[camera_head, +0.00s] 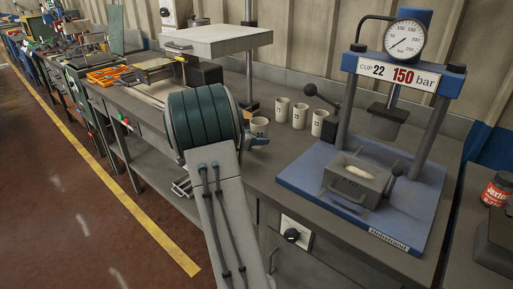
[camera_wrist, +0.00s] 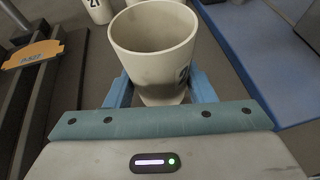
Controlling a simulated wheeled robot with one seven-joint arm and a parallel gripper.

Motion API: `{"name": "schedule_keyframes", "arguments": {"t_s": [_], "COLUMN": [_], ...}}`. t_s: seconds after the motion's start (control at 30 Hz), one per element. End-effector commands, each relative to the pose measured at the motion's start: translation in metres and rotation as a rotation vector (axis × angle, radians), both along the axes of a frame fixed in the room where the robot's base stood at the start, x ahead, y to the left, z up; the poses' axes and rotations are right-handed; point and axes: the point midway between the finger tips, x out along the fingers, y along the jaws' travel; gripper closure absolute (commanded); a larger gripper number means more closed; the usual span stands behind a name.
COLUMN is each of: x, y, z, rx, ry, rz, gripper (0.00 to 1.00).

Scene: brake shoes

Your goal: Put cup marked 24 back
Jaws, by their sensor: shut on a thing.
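A cream cup (camera_wrist: 152,62) stands upright between the blue fingers of my gripper (camera_wrist: 160,92) in the wrist view, and the gripper is shut on it. Its mouth faces up and it looks empty. A dark number on its right side is turned away and I cannot read it. In the head view the same cup (camera_head: 259,127) shows just past my wrist, by my gripper (camera_head: 261,139), at the bench top. I cannot tell if its base touches the bench.
A blue press (camera_head: 291,178) with a gauge (camera_head: 405,39) and a sign (camera_head: 400,73) reading "CUP 22 150 bar" stands at right. A raised grey plate (camera_head: 216,41) is behind my arm. A cup marked 21 (camera_wrist: 97,10) shows in the wrist view.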

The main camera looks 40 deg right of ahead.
Motion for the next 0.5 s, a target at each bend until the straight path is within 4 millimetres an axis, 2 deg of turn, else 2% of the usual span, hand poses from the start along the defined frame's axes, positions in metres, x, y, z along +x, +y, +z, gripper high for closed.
{"name": "schedule_keyframes", "arguments": {"t_s": [0.3,0.5], "x": [0.0,0.0], "y": [0.0,0.0], "z": [-0.039,-0.04], "rx": [0.0,0.0], "ry": [0.003,0.0], "rz": [0.0,0.0], "gripper": [0.77,0.77]}}
